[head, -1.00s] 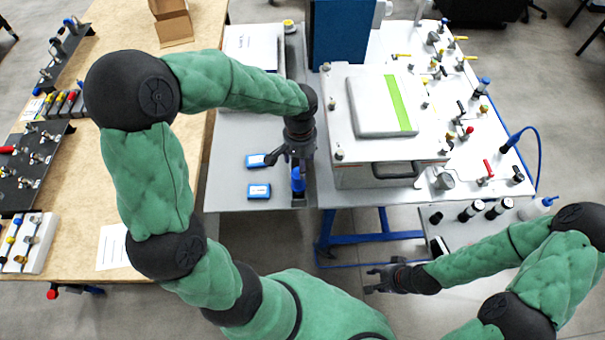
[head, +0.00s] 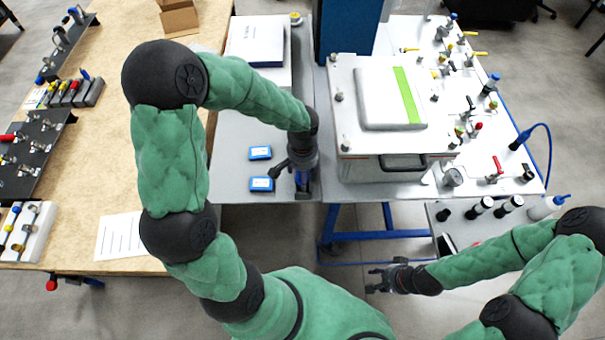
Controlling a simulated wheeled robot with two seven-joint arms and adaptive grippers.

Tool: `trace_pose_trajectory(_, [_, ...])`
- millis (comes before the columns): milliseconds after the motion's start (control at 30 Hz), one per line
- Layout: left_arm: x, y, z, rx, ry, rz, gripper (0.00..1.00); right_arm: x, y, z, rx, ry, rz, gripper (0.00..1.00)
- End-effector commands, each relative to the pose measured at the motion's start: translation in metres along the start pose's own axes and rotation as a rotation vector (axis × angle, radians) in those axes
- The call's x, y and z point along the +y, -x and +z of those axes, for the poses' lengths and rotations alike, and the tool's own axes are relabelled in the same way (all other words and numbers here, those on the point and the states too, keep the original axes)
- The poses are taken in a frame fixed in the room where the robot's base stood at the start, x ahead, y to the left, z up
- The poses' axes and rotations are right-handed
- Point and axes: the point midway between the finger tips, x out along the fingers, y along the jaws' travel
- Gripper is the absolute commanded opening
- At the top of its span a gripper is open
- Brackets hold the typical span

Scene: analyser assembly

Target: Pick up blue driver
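A small upright blue object, probably the blue driver (head: 302,179), stands near the front edge of the grey table. It is mostly hidden behind my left gripper. My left gripper (head: 290,170) comes down directly over it, with one dark finger spread out to the left, so it looks open. I cannot tell whether it touches the driver. My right gripper (head: 376,280) is open and empty, low at the front, away from the driver.
Two small blue boxes (head: 261,153) lie left of my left gripper. A white lidded case (head: 385,110) stands close to its right. A white box (head: 257,42) is behind. A wooden table (head: 120,130) with fittings is at the left.

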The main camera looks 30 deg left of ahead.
Motion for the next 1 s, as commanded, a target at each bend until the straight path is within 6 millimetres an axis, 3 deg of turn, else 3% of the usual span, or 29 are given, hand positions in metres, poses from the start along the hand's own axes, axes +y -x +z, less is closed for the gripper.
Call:
trace_pose_trajectory(67, [0.0, 0.001, 0.0, 0.001, 0.0, 0.0, 0.66, 0.0, 0.001, 0.0, 0.0, 0.0, 0.0, 0.4])
trace_pose_trajectory(100, [0.0, 0.001, 0.0, 0.001, 0.001, 0.0, 0.6, 0.0, 0.001, 0.0, 0.0, 0.0, 0.0, 0.4])
trace_pose_trajectory(300, [0.0, 0.001, 0.0, 0.0, 0.001, 0.0, 0.04, 0.0, 0.001, 0.0, 0.0, 0.0, 0.0, 0.4])
trace_pose_trajectory(333, [0.0, 0.001, 0.0, 0.0, 0.001, 0.0, 0.0, 0.0, 0.001, 0.0, 0.0, 0.0, 0.0, 0.4])
trace_pose_trajectory(733, [0.0, 0.008, -0.001, 0.001, 0.002, -0.001, 0.0, -0.001, 0.003, 0.0, 0.0, 0.0, 0.0, 0.4])
trace_pose_trajectory(1000, [0.0, 0.056, -0.002, 0.006, 0.002, 0.0, 0.0, -0.006, 0.018, 0.001, 0.0, 0.0, 0.0, 0.4])
